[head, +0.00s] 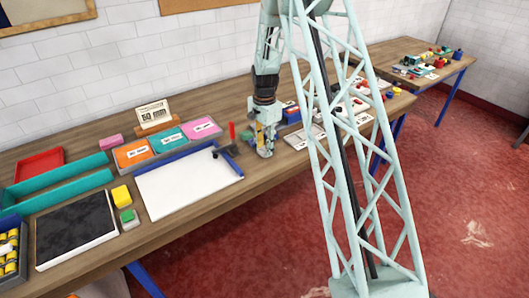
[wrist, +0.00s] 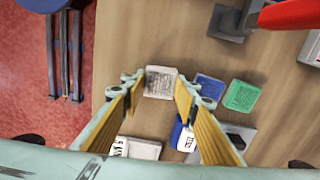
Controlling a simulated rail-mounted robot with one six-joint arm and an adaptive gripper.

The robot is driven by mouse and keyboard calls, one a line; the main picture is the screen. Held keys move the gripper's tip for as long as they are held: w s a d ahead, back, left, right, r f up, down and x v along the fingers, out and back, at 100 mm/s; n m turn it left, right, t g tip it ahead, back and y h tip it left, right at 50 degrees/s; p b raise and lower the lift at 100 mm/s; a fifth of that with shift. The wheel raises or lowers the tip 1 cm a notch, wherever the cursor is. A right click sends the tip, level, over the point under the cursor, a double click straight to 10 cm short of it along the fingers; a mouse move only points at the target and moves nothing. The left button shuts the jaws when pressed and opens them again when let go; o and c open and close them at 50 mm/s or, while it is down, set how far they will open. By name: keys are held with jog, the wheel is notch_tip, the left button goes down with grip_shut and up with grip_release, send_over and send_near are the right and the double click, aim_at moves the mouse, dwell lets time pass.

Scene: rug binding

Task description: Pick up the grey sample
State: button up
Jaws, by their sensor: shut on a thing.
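The grey sample (wrist: 160,82) is a small square with a speckled grey face and a paler rim. In the wrist view it sits between the two fingertips of my gripper (wrist: 158,87), which is shut on it. In the head view my gripper (head: 265,152) is low over the wooden table, right of the white board, and the sample cannot be made out there. I cannot tell whether it touches the table. A blue sample (wrist: 209,89) and a green sample (wrist: 242,96) lie just right of it in the wrist view.
A red-handled tool on a dark stand (head: 229,148) is close left of my gripper. The white board (head: 188,182) lies further left. Labelled trays (head: 137,152) line the back. In the wrist view, a white labelled block (wrist: 140,148) and a blue one (wrist: 181,135) are near the fingers.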

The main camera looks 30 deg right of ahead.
jog(key=shift+r, duration=0.2)
jog(key=shift+r, duration=1.6)
jog(key=s+a, duration=0.2)
jog(key=s, duration=0.5)
jog(key=s+a+r, duration=0.1)
jog(key=s+a, duration=0.1)
jog(key=s, duration=0.6)
jog(key=shift+s+a+r, duration=0.2)
jog(key=shift+a+r, duration=0.05)
jog(key=shift+b, duration=0.3)
